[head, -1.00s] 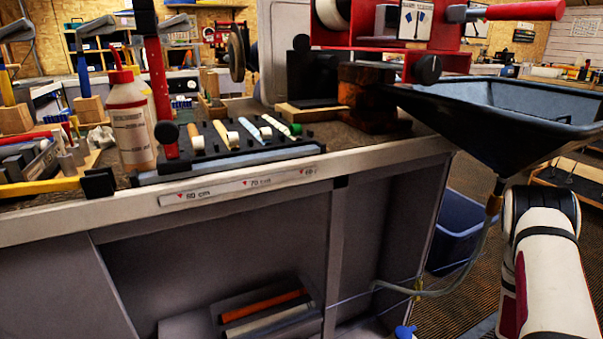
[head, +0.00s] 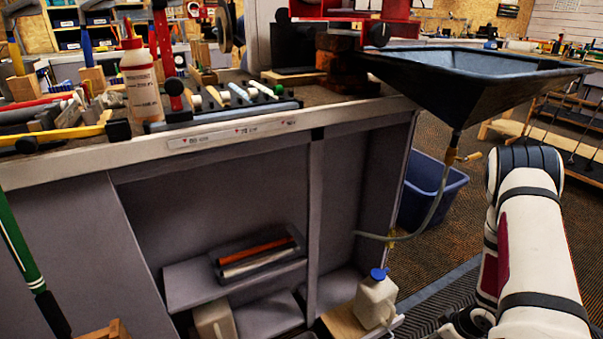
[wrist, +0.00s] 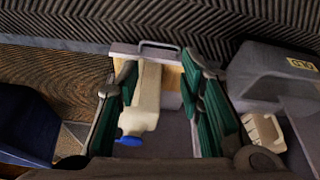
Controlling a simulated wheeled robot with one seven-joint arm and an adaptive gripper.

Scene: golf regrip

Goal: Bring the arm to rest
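My arm (head: 535,245) is on the right of the head view, white with dark bands, bent at a rounded black joint beside the blue-black hopper. A dark part of it shows at the bottom edge. My gripper (wrist: 160,75) shows in the wrist view as two green-ribbed fingers, spread apart. A cream jug with a blue cap (wrist: 146,98) appears between them in the picture, beyond the fingers, and I see no contact. In the head view the jug (head: 375,302) stands low at the bench's right end. The fingers are not clearly visible in the head view.
The workbench (head: 90,162) fills the left, with a glue bottle (head: 141,82) and racked grips on top. The hopper (head: 475,85) overhangs its right end, its hose hanging beside a blue bin (head: 432,185). A green-handled club (head: 22,250) is at lower left. Floor is open at right.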

